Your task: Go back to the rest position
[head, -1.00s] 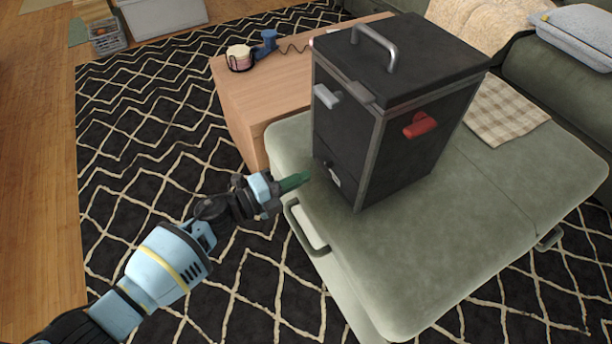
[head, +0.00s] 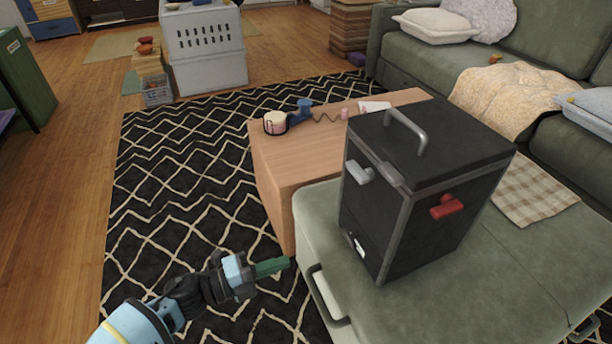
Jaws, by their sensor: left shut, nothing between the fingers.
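My left gripper (head: 272,267) shows at the lower middle of the head view, its green fingers shut and empty. It is held over the patterned rug, just left of the green ottoman (head: 440,305). A black box with a lid and a top handle (head: 430,180) stands upright on the ottoman, to the right of the gripper and apart from it. The box has a grey latch and a red latch (head: 446,206). My right arm and gripper are not in view.
A wooden table (head: 300,165) behind the ottoman holds a blue and pink corded object (head: 290,117). A green sofa (head: 545,60) runs along the right. A white crate (head: 205,50) stands at the back. The black rug (head: 180,180) at left is clear.

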